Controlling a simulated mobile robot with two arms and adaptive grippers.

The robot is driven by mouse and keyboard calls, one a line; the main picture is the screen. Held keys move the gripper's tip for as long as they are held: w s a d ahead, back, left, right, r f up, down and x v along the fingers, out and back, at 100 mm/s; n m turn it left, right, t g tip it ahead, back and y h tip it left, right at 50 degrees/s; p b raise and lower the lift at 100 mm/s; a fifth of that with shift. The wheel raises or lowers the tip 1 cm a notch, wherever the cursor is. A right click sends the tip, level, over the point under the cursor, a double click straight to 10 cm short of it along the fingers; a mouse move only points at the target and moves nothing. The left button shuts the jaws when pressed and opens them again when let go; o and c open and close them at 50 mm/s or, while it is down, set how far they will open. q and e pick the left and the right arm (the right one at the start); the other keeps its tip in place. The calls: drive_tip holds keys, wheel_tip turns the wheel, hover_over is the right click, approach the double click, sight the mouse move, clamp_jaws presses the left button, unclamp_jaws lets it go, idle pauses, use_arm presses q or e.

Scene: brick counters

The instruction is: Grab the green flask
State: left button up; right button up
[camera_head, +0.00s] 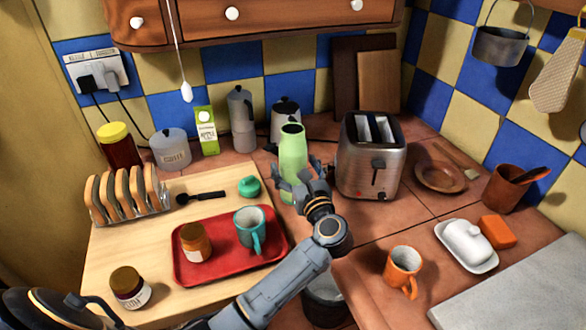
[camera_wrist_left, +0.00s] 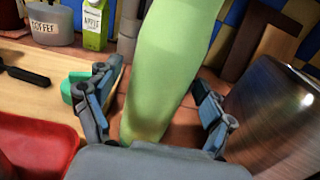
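The green flask (camera_head: 293,150) stands upright on the brown tiled counter, left of the toaster, with its top open. My left gripper (camera_head: 296,178) is low around it, one finger on each side. In the left wrist view the flask (camera_wrist_left: 168,70) rises between the two open fingers (camera_wrist_left: 162,105), with a narrow gap visible on both sides. The flask's lower front is partly hidden by my gripper in the head view. My right gripper is not in view.
A steel toaster (camera_head: 371,158) stands close on the right. A green lid-like piece (camera_head: 249,187) and a red tray (camera_head: 222,268) with a teal mug (camera_head: 249,230) and a jar are on the left. A moka pot (camera_head: 241,120) and kettle (camera_head: 285,115) stand behind.

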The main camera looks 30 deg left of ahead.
use_arm(q)
drive_tip(key=c, duration=0.3)
drive_tip(key=shift+w+f, duration=0.1)
drive_tip(key=shift+w, duration=0.05)
drive_tip(key=c, duration=0.4)
drive_tip(key=shift+a, duration=0.1)
drive_tip(key=c, duration=0.7)
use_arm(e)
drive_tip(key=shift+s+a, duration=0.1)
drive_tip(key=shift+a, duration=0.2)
use_arm(q)
drive_tip(key=shift+r, duration=0.2)
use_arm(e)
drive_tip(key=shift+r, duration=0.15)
